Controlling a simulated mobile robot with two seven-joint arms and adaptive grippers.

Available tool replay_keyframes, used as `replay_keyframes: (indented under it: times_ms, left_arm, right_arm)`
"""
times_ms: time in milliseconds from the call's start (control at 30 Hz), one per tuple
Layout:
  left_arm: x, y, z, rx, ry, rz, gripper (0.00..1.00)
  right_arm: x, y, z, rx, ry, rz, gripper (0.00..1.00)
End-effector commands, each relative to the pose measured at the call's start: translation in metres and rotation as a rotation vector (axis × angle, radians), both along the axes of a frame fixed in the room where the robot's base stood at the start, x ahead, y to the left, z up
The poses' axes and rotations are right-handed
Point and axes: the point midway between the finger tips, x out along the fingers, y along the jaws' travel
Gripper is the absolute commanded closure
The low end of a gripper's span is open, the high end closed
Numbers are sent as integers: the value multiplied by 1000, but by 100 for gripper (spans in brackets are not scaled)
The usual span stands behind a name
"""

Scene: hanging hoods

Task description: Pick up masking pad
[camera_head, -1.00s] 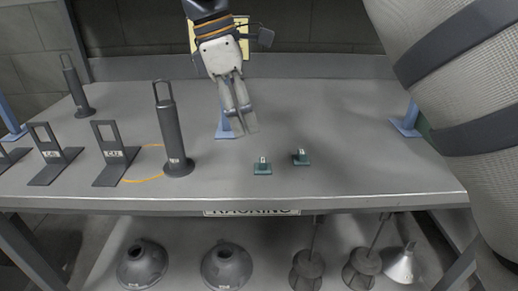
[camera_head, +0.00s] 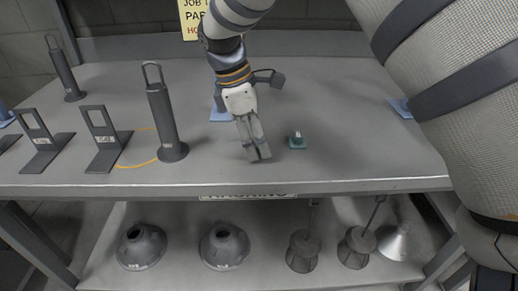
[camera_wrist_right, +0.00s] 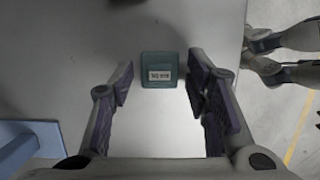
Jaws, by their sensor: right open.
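A small green square pad (camera_head: 298,140) with a pale upright piece on top sits near the table's front, just right of my right gripper (camera_head: 259,157). The second green pad from the earlier frame is hidden, apparently behind that gripper. In the right wrist view, a green pad (camera_wrist_right: 159,82) with a white label lies on the table, framed by the two spread fingers of my right gripper (camera_wrist_right: 160,78). I cannot tell which of the two pads this is. The right gripper is open and empty, pointing down at the table. My left gripper does not show.
A dark post with a loop handle (camera_head: 165,125) stands left of the gripper, with frame-shaped stands (camera_head: 104,140) further left. A blue bracket (camera_head: 219,114) is behind. Lamp-like hoods (camera_head: 224,247) are below the table (camera_head: 350,110). Its right side is mostly clear.

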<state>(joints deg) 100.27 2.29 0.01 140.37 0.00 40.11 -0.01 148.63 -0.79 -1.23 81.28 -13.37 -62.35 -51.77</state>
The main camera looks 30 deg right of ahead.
Motion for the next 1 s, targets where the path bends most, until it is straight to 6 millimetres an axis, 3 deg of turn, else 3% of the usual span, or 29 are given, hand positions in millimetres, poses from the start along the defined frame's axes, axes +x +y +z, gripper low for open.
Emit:
replay_keyframes:
  times_ms: [100, 300, 733, 867, 1000]
  left_arm:
    - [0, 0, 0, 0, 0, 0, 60]
    - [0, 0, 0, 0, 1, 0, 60]
    - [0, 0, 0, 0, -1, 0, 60]
    - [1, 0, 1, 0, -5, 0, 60]
    - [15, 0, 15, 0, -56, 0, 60]
  right_arm:
    - [0, 0, 0, 0, 0, 0, 57]
    - [0, 0, 0, 0, 0, 0, 98]
    - [1, 0, 9, 0, 0, 0, 98]
    - [1, 0, 33, 1, -4, 0, 98]
    - [-26, 18, 78, -1, -15, 3, 98]
